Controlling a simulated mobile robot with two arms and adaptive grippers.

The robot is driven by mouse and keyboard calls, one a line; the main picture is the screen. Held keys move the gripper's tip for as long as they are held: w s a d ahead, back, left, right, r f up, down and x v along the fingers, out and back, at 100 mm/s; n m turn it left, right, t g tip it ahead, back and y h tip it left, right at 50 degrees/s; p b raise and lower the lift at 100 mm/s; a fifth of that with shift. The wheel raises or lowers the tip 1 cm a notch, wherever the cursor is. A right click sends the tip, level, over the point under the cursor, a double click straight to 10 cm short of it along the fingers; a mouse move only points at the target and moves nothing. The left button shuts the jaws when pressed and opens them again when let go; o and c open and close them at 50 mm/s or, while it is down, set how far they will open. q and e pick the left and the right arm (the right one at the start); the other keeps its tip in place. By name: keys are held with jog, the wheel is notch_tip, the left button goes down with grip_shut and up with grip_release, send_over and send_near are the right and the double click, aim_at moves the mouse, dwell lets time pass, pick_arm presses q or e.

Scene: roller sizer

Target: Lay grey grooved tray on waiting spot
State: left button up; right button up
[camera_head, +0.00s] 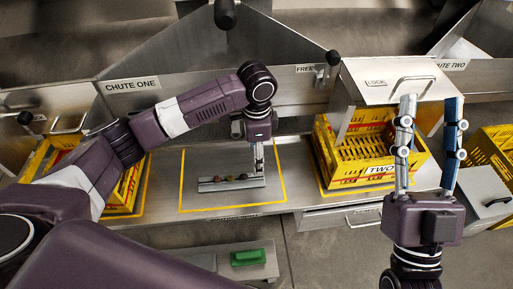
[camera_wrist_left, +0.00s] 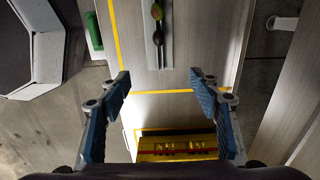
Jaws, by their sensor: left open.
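The grey grooved tray (camera_head: 213,187) lies inside a yellow-outlined rectangle (camera_head: 183,180) on the counter, with a few small dark reddish and greenish pieces on it. The outline's label is mostly hidden. In the left wrist view the tray (camera_wrist_left: 158,60) runs lengthwise ahead of the fingertips. My left gripper (camera_head: 259,160) points down at the tray's right end; its fingers (camera_wrist_left: 161,78) are wide apart with nothing between them. In the head view I cannot tell whether they touch the tray. My right gripper (camera_head: 429,103) is open and empty, pointing up at the right.
A yellow crate marked TWO (camera_head: 380,150) stands right of the outlined spot, under a raised metal lid (camera_head: 385,80). Another yellow crate (camera_head: 125,190) is at the left, partly behind my arm. A green block (camera_head: 248,257) lies on a lower shelf. Chute panels (camera_head: 175,82) stand behind.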

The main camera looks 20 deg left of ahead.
pick_arm(q)
jog(key=d+t+h, duration=0.3)
jog(key=d+h, duration=0.1)
jog(key=d, duration=0.8)
jog(key=d+r+n+t+h, duration=0.2)
jog(key=d+r+t+h, duration=0.3)
jog(key=d+r, duration=0.3)
notch_tip(320, 180, up, 11)
jog(key=a+n+t+h, duration=0.2)
jog(key=a+n+t, duration=0.15)
jog(key=t, duration=0.35)
jog(key=s+a+r+n+t+y, duration=0.4)
jog(key=s+a+r+t, duration=0.4)
jog(key=a+r, duration=0.4)
jog(key=shift+a+r+y+p, duration=0.2)
jog(key=shift+r+y+p, duration=0.1)
jog(key=shift+r+y, duration=0.15)
pick_arm(e)
jog(key=w+f, duration=0.1)
jog(key=f+g, duration=0.1)
jog(key=w+f+g, duration=0.1)
jog(key=shift+w+a+f+h, duration=0.15)
jog(key=shift+w+f+h, duration=0.1)
jog(key=shift+w+h, duration=0.05)
pick_arm(q)
jog(key=shift+s, duration=0.1)
pick_arm(e)
jog(key=shift+r, duration=0.1)
